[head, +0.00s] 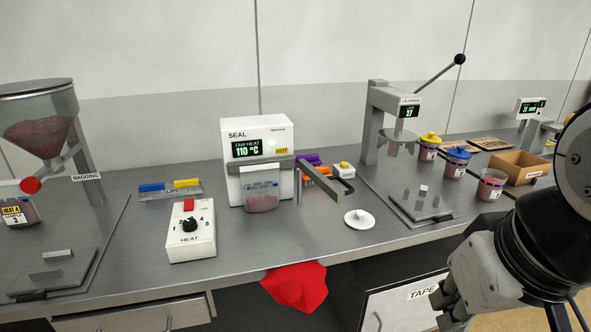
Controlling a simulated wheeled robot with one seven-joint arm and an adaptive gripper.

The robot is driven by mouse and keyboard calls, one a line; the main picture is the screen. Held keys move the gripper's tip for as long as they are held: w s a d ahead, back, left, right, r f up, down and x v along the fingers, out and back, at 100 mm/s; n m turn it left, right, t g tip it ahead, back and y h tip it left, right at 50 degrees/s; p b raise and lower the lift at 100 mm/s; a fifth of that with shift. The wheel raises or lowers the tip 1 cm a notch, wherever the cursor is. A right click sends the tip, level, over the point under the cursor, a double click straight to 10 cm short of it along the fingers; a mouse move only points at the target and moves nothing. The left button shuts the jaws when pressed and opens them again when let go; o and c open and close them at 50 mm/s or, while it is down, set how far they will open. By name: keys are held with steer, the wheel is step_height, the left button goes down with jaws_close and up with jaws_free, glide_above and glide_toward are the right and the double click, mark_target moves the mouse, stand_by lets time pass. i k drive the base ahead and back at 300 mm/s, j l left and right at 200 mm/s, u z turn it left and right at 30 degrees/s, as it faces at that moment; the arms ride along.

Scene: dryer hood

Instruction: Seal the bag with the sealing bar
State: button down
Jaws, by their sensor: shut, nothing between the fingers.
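The white sealer (284,135) stands at the middle of the counter. Its display reads "JAW HEAT 110 °C", beside a yellow "HOT" label and a green light. A clear bag (262,188) with reddish contents at its bottom stands upright against the sealer's front. The grey sealing bar (322,182) reaches from the sealer's front out to the right and toward me. I cannot tell whether the bar touches the bag's top. My gripper (443,303) is at the lower right, beyond the counter's front edge, well apart from bag and bar. It is shut and empty.
A white heat box (190,232) with a black dial and red switch stands in front left of the sealer. A white round lid-like disc (359,219) lies at right. A lever press (380,120) stands farther right. A red cloth (297,288) hangs below the counter edge.

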mark_target(324, 183)
steer(key=l+u, duration=0.15)
steer(key=l, duration=0.25)
steer(key=l+u, duration=0.2)
steer(key=l, duration=0.2)
steer(key=k+l+u, duration=0.15)
steer(key=l, duration=0.25)
steer(key=l+u, duration=0.2)
steer(key=l, duration=0.2)
steer(key=k+l+u, duration=0.15)
steer(key=l, duration=0.25)
steer(key=k+l+u, duration=0.15)
steer(key=l, duration=0.2)
steer(key=k+l+u, duration=0.2)
steer(key=l, duration=0.15)
steer(key=k+l+u, duration=0.1)
steer(key=k+l, duration=0.15)
steer(key=l, duration=0.15)
steer(key=k+l+u, duration=0.1)
steer(key=k+l, duration=0.15)
steer(key=l, duration=0.2)
steer(key=i+l+u, duration=0.2)
steer(key=i+l, duration=0.55)
steer(key=l, duration=0.1)
